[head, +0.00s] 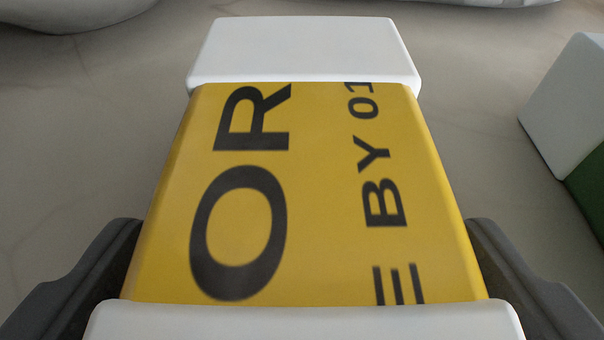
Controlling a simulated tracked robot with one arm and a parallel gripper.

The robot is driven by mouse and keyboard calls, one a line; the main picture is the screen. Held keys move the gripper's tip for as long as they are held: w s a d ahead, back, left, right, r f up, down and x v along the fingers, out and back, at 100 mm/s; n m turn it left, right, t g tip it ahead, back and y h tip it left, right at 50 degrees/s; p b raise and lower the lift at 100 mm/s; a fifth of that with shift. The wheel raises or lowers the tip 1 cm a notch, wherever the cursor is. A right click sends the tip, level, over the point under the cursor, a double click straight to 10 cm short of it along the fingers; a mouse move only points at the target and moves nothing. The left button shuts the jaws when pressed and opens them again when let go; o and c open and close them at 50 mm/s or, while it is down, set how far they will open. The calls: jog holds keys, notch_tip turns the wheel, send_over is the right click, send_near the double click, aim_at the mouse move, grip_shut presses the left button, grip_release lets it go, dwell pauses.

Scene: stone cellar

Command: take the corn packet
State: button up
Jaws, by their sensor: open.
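The corn packet (315,200) is a yellow block with white ends and dark letters, of which "OR" and "BY 01" can be read. It fills the middle of the head view, with its far white end at the top and its near white end at the bottom edge. My gripper (305,255) is open, with one dark finger on each side of the packet's near part. The packet lies between the fingers. The fingers' lower parts are cut off by the frame, and whether they touch the packet's sides cannot be told.
A white and green block (575,115) stands at the right edge, apart from the packet. Pale rounded shapes show at the top left (65,14) and along the top right edge. The grey-beige surface (80,130) left of the packet is clear.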

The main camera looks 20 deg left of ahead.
jog(key=shift+c, duration=0.3)
jog(key=c, duration=1.2)
jog(key=shift+c, duration=0.2)
